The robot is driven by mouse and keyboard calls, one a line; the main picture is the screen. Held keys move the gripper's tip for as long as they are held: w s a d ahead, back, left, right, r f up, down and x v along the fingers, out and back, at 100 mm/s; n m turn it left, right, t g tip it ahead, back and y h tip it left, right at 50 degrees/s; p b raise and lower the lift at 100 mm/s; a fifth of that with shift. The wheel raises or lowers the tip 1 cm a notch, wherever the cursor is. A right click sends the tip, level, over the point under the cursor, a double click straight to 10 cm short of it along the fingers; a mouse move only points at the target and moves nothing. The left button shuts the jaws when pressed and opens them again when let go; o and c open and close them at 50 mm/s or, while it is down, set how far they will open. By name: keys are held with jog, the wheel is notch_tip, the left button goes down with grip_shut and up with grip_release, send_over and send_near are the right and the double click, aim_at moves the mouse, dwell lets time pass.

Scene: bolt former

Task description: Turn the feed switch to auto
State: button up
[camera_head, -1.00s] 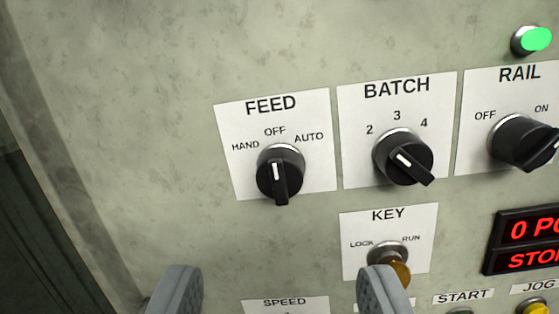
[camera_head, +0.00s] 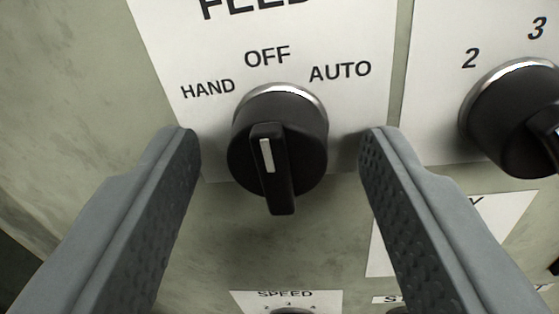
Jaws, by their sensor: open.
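The feed switch (camera_head: 277,145) is a black rotary knob with a silver collar, on a white plate (camera_head: 350,30) marked HAND, OFF and AUTO. Its raised handle stands nearly upright in the picture, and the white line on it points up toward OFF. My gripper (camera_head: 279,140) is open, with one grey finger to the left of the knob and one to the right. I see a gap between each finger and the knob, and nothing is held. The fingers hide parts of the panel below.
The batch knob (camera_head: 515,115) stands out from the panel close by on the right, beyond the right finger. A SPEED plate (camera_head: 287,297) is at the bottom. Bare grey-green panel (camera_head: 275,245) lies below the feed switch.

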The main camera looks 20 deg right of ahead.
jog(key=c, duration=1)
jog(key=shift+o, duration=0.2)
jog(key=shift+m, duration=0.3)
jog(key=m, duration=0.8)
jog(key=shift+m+h, duration=0.3)
jog(key=shift+m, duration=0.1)
jog(key=o, duration=1)
jog(key=shift+c, duration=0.2)
